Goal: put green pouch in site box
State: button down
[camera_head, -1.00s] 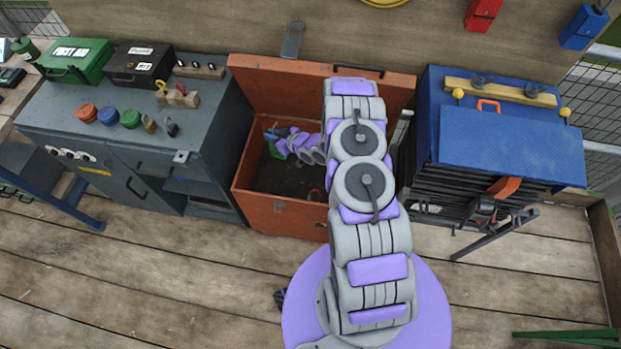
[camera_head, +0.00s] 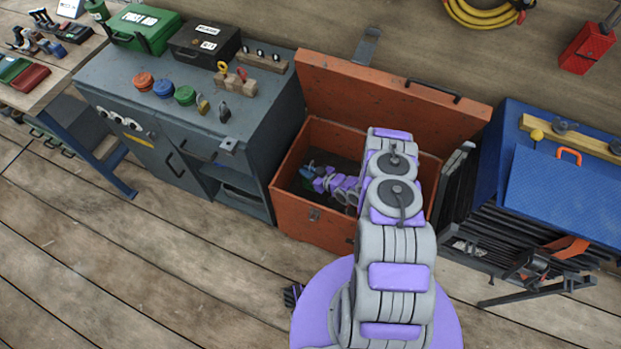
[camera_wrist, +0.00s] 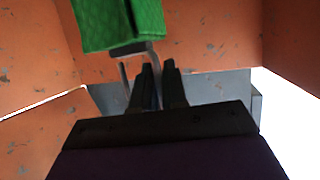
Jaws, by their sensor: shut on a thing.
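The orange-red site box (camera_head: 340,232) stands with its lid open against the back wall in the head view. My arm reaches over its front, and my gripper (camera_head: 309,173) is down inside the box opening, small and partly hidden by the arm's links. In the wrist view my gripper (camera_wrist: 159,68) has its dark fingers close together. The green pouch (camera_wrist: 122,22) is at their tips, with a grey loop between it and the fingers. The orange box walls surround them. In the head view only a dark green patch of the pouch shows by the gripper.
A grey cabinet (camera_head: 150,110) with coloured lids and padlocks stands left of the box. A green first aid case (camera_head: 145,28) and a black case (camera_head: 204,45) sit on it. A blue-topped rack (camera_head: 568,190) stands to the right. The wooden floor at front left is clear.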

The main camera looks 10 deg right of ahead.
jog(key=shift+d+f, duration=0.25)
jog(key=shift+f, duration=0.1)
jog(key=f, duration=0.1)
jog(key=d+f+b, duration=0.1)
jog(key=f, duration=0.1)
jog(key=shift+f, duration=0.15)
jog(key=shift+a, duration=0.5)
jog(key=c, duration=1.6)
grip_release()
jog(key=o, duration=0.4)
jog(key=shift+d, duration=0.4)
jog(key=shift+o, duration=0.2)
jog(key=shift+a, duration=0.15)
